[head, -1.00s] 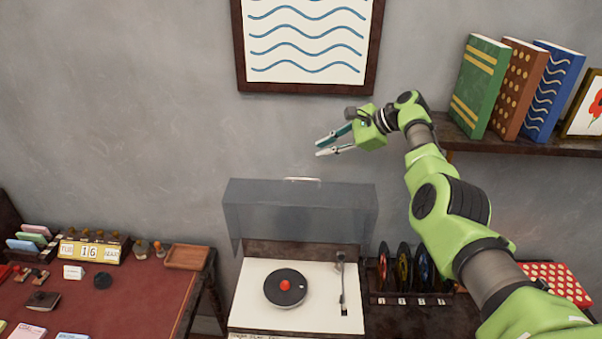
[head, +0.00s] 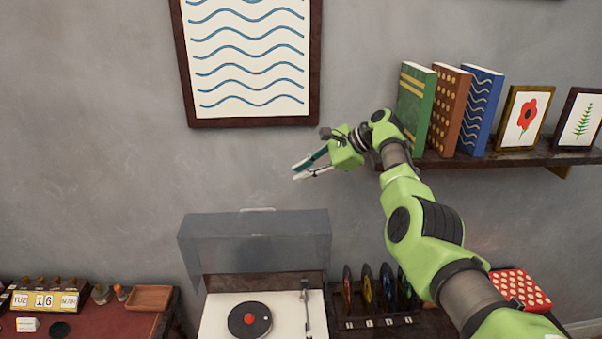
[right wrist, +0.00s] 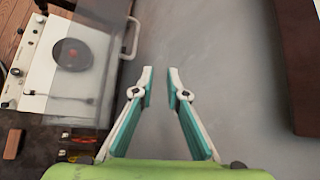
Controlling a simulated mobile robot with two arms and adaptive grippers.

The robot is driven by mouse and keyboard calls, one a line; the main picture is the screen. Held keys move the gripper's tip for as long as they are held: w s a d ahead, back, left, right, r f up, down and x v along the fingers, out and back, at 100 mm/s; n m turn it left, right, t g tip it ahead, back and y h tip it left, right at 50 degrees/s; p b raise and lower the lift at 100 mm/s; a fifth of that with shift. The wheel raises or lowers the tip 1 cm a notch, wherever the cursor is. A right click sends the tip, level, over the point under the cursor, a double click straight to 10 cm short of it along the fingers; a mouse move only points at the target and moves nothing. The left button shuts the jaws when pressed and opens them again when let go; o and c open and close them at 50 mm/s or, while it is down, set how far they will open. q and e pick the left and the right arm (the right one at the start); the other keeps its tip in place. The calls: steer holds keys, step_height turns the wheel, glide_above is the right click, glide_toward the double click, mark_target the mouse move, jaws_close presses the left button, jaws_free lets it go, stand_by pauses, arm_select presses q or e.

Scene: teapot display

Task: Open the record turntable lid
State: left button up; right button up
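The record turntable (head: 220,315) stands low in the head view, with a black record and red centre (head: 249,319) on its white deck. Its smoky transparent lid (head: 255,243) is raised, standing up at the back with a handle (head: 257,210) on its top edge. In the right wrist view the lid (right wrist: 118,65) and its handle (right wrist: 132,38) show at left. My right gripper (head: 296,172) is above and to the right of the lid, apart from it. Its fingers (right wrist: 160,70) are parted with nothing between them. My left gripper is not in view.
A shelf (head: 480,160) with books and framed pictures is on the right. A framed wave picture (head: 250,60) hangs above. A rack of records (head: 375,318) stands right of the turntable. A desk with a calendar (head: 45,300) and wooden tray (head: 149,298) is at left.

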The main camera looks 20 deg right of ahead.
steer(key=v, duration=0.6)
steer(key=shift+d, duration=0.3)
steer(key=shift+c, duration=0.4)
